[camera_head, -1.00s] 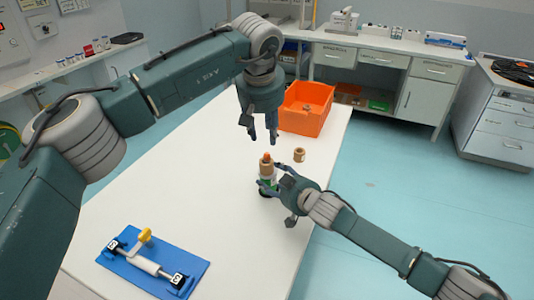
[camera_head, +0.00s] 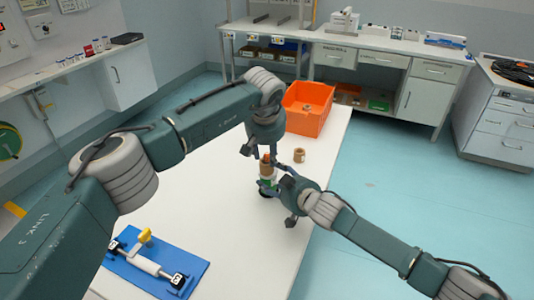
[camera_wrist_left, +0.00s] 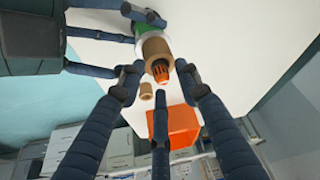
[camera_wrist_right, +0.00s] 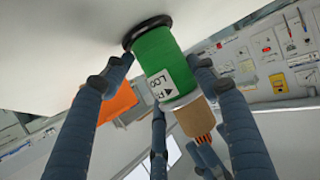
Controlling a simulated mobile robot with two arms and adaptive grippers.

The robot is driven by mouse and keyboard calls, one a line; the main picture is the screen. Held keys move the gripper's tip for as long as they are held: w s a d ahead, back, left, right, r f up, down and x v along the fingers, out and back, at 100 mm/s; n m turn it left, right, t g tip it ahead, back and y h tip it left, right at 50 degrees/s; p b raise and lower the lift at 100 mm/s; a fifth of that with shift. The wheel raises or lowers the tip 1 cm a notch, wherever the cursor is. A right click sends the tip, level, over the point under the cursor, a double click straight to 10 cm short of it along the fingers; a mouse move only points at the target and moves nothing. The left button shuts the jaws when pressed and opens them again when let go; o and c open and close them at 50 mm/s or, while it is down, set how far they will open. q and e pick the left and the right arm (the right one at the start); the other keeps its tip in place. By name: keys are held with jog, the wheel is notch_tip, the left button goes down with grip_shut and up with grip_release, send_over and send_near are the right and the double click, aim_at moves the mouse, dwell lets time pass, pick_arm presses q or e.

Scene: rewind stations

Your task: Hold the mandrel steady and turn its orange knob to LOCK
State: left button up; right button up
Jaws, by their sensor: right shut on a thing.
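The mandrel (camera_wrist_right: 153,48) stands upright on the white table, with a black foot, a green body and a white label (camera_wrist_right: 168,86) showing an arrow and part of "LOCK". A cardboard core (camera_wrist_left: 155,47) sits around its upper part, with the ribbed orange knob (camera_wrist_left: 161,72) on top. My right gripper (camera_wrist_right: 163,68) is shut on the green body from the side. My left gripper (camera_wrist_left: 159,70) is above, pointing down, its fingers spread around the knob. I see gaps between its fingers and the knob. I cannot tell the knob's setting.
A loose cardboard core (camera_head: 299,155) stands just right of the mandrel. An orange bin (camera_head: 308,106) is behind it at the table's far end. A blue mat (camera_head: 140,284) with a white roller and yellow handle (camera_head: 146,236) lies at the near left. The table between is clear.

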pick_arm(q)
jog(key=shift+f, duration=0.1)
jog(key=shift+c, duration=0.6)
grip_shut()
jog(key=shift+d, duration=0.1)
jog(key=n, duration=0.1)
jog(key=n+y, duration=0.1)
jog(key=n, duration=0.2)
jog(key=shift+d+y, duration=0.25)
jog(key=shift+y, duration=0.05)
jog(key=shift+d+f+n+g+y, duration=0.1)
jog(key=shift+n+g+y, duration=0.1)
jog(key=shift+n, duration=0.3)
jog(key=shift+f+n+g+y, duration=0.1)
jog(key=shift+n+g, duration=0.1)
jog(key=shift+n, duration=0.3)
